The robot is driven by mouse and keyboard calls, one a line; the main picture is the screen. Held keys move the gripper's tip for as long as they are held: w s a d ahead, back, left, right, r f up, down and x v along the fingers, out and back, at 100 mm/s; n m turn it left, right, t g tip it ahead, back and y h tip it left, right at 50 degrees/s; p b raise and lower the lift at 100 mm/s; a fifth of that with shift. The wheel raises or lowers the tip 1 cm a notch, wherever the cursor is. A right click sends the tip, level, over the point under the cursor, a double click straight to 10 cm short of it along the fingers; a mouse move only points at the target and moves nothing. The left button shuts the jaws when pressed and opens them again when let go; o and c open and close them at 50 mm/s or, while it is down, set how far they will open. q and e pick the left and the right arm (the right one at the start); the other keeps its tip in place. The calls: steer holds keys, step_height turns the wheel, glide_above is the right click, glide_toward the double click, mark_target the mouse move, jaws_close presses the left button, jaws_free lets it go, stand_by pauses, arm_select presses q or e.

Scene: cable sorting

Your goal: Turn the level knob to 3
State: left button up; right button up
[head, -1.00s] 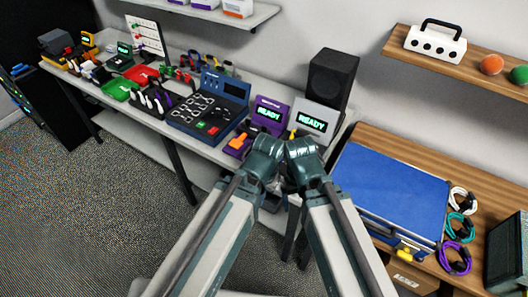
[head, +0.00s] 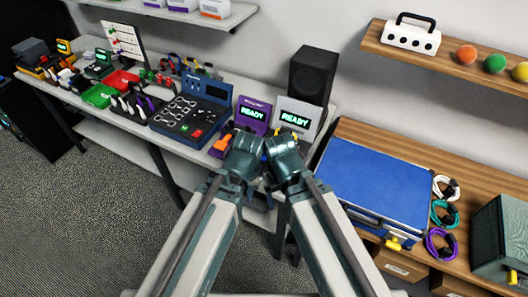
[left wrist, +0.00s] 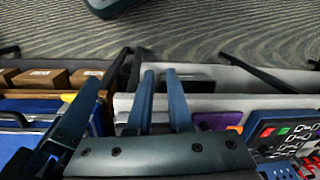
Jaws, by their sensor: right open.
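I cannot pick out a level knob or its marks in either view. A blue panel box (head: 180,120) with rows of metal parts and red and green buttons stands on the long bench; its corner shows in the left wrist view (left wrist: 285,130). My left gripper (head: 246,148) is at the bench's front edge, before a purple READY box (head: 253,113). In the left wrist view its two fingers (left wrist: 161,98) stand a little apart with nothing between them. My right gripper (head: 277,147) is close beside it, before a white READY box (head: 297,116). Its fingertips are mostly hidden in the head view.
A black speaker (head: 313,76) stands behind the READY boxes. A blue case (head: 375,190) lies on the wooden table at right, with coiled cables (head: 445,213) and a dark green box (head: 503,240) beside it. Red and green trays (head: 98,95) are at left. The floor in front is clear.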

mark_target(264, 153)
arm_select(q)
steer(key=o, duration=0.8)
steer(key=w+d+r+n+t+p, duration=0.1)
steer(key=w+r, duration=0.1)
steer(key=w, duration=0.3)
steer(key=w+d+r+t+h+p, duration=0.1)
steer(key=w+d+r+t+p, duration=0.1)
steer(key=w, duration=0.3)
steer(key=w+d+r+n+t+p, duration=0.1)
steer(key=w+d+r, duration=0.1)
steer(key=w, duration=0.4)
steer(key=shift+d+r+n+h+p, duration=0.2)
steer(key=shift+r+n+h+p, duration=0.15)
steer(key=shift+r, duration=0.25)
steer(key=shift+t, duration=0.3)
steer(key=b+x, duration=1.3)
steer(key=x, duration=0.1)
steer(key=shift+s+a+f, duration=0.1)
steer(key=shift+a, duration=0.05)
steer(key=shift+c, duration=0.3)
jaws_close()
